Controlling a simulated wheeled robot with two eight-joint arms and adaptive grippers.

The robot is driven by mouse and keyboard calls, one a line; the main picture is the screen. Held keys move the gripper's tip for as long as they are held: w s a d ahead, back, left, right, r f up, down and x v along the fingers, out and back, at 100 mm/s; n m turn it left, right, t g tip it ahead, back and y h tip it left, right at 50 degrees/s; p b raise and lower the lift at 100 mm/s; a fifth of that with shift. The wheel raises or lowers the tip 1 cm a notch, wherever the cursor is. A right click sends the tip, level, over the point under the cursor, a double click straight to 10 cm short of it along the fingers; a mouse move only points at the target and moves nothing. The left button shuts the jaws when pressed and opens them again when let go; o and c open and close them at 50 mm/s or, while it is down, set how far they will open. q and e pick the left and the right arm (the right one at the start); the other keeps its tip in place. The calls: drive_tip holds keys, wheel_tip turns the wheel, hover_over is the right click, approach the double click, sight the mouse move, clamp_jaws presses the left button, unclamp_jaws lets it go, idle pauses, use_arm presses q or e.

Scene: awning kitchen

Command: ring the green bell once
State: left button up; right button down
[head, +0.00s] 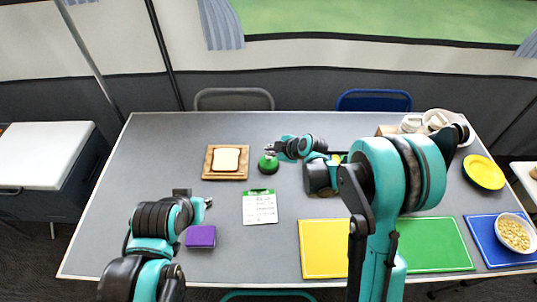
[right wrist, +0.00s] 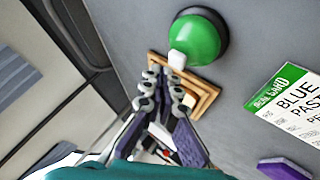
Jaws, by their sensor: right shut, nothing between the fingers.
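The green bell (head: 267,164) stands on the grey table near the middle. In the right wrist view the bell (right wrist: 198,38) shows a green dome, a dark base and a pale knob. My right gripper (head: 271,150) is shut and empty, right by the top of the bell. In the right wrist view its fingertips (right wrist: 164,78) are close to the knob; I cannot tell whether they touch it. My left gripper (head: 208,202) is over the table's left part, away from the bell, too small to tell open or shut.
A bread slice on a wooden board (head: 208,175) lies left of the bell. A clipboard card (head: 260,208) and a purple block (head: 201,237) lie nearer. Yellow (head: 316,262), green (head: 442,246) and blue (head: 486,252) mats, a bowl (head: 514,233) and a yellow plate (head: 484,172) are at right.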

sight(270, 157)
drive_tip(key=shift+r, duration=0.25)
wheel_tip(270, 157, up, 5)
drive_tip(key=p, duration=0.3)
drive_tip(key=shift+p, duration=0.3)
drive_tip(key=shift+f, duration=0.1)
idle(0.6)
drive_tip(key=s+d+r+m+h, duration=0.2)
drive_tip(key=s+d+m, duration=0.3)
drive_tip(key=s, duration=0.4)
drive_tip(key=s+d+r+m+h, duration=0.2)
drive_tip(key=s+d+r+m, duration=0.3)
drive_tip(key=s, duration=0.4)
drive_tip(key=s+d+r+m+h, duration=0.2)
drive_tip(key=s+d+r+m, duration=0.2)
drive_tip(key=s+d+m, duration=0.3)
drive_tip(key=s, duration=0.2)
drive_tip(key=shift+s+d, duration=0.15)
drive_tip(key=shift+s, duration=0.15)
